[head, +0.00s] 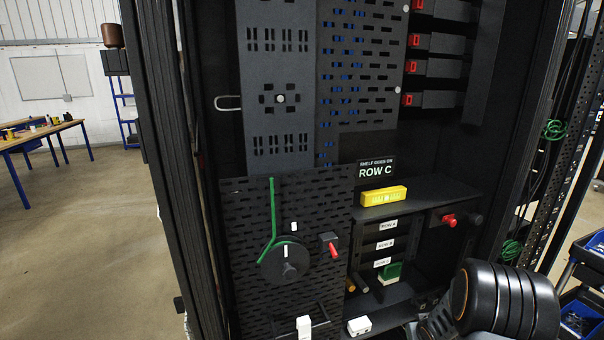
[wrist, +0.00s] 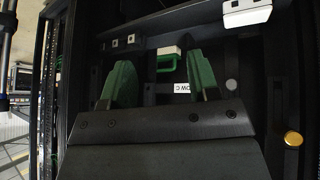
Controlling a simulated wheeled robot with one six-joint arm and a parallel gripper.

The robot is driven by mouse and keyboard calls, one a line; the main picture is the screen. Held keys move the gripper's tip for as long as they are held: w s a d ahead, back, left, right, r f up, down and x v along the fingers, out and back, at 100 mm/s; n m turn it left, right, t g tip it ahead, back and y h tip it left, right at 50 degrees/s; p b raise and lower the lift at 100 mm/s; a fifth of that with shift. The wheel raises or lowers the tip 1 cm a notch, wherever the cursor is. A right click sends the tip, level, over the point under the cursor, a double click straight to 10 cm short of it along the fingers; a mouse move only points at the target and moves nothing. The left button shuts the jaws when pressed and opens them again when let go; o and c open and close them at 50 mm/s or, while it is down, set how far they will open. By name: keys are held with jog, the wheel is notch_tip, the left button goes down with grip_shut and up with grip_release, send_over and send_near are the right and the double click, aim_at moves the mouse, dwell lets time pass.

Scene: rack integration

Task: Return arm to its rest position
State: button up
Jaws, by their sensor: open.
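My gripper (wrist: 160,82) shows in the wrist view with its two green fingers spread apart and nothing between them. A green-and-white block (wrist: 168,63) lies beyond the fingertips, apart from them as far as I can tell. The same block (head: 390,273) shows in the head view, low in the rack below the row labels. My arm (head: 500,300) reaches in from the lower right of the head view, its dark ribbed joint in front of the rack's lower right. The gripper's fingers cannot be made out in the head view.
The black rack (head: 160,120) surrounds the work area. A shelf (head: 440,195) bears a yellow block (head: 383,196). A red knob (head: 449,220) sticks out at the right. A perforated panel (head: 245,225) carries a disc and green strip. Open floor (head: 90,230) lies left.

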jog(key=s+a+r+g+y+p, duration=0.1)
jog(key=s+a+r+g, duration=0.2)
jog(key=s+a+r, duration=1.6)
jog(key=shift+s+r+y, duration=0.4)
jog(key=shift+r, duration=1.55)
